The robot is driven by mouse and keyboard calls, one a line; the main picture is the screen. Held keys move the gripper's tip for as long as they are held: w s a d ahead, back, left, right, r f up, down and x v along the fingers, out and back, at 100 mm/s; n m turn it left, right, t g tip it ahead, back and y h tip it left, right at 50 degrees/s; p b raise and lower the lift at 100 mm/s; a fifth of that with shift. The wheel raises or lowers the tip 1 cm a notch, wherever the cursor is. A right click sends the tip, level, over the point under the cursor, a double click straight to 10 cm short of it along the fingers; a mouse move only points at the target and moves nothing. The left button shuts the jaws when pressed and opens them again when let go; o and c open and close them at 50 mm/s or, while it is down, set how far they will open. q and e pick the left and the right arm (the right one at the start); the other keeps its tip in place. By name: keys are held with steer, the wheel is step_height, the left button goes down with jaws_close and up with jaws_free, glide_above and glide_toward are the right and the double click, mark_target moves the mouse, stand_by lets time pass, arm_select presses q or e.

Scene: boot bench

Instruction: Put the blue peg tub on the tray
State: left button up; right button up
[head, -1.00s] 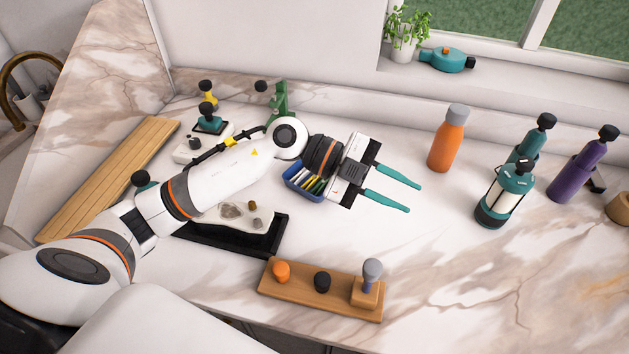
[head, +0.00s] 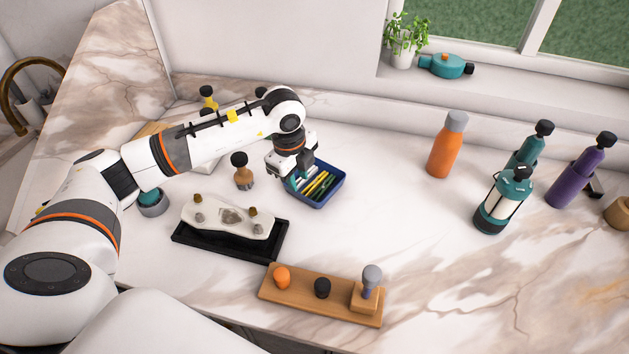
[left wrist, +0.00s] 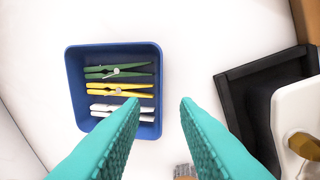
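The blue peg tub (head: 345,177), a square open tub with green, yellow and white pegs in it, stands on the counter. It also shows in the left wrist view (left wrist: 75,95). My left gripper (head: 292,184) points down at the tub's left side in the head view. In the left wrist view its teal fingers (left wrist: 160,104) are apart with nothing between them; one overlaps the tub's lower right corner, the other is outside it. The black tray (head: 205,249) lies left of and nearer than the tub, with a white slab (head: 215,222) on it. My right gripper is out of view.
A wooden block with knobs (head: 300,301) stands at the front. A brown-knobbed item (head: 242,170) stands behind the tray. An orange bottle (head: 445,150) and a teal lantern (head: 505,202) stand to the right. The counter between tub and bottle is clear.

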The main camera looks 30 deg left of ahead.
arm_select(q)
steer(key=shift+f+p, duration=0.5)
steer(key=shift+f, duration=0.15)
steer(key=f, duration=0.1)
steer(key=f+p, duration=0.1)
steer(key=f, duration=0.1)
steer(key=shift+w+f, duration=0.3)
steer(key=shift+f, duration=0.3)
jaws_close()
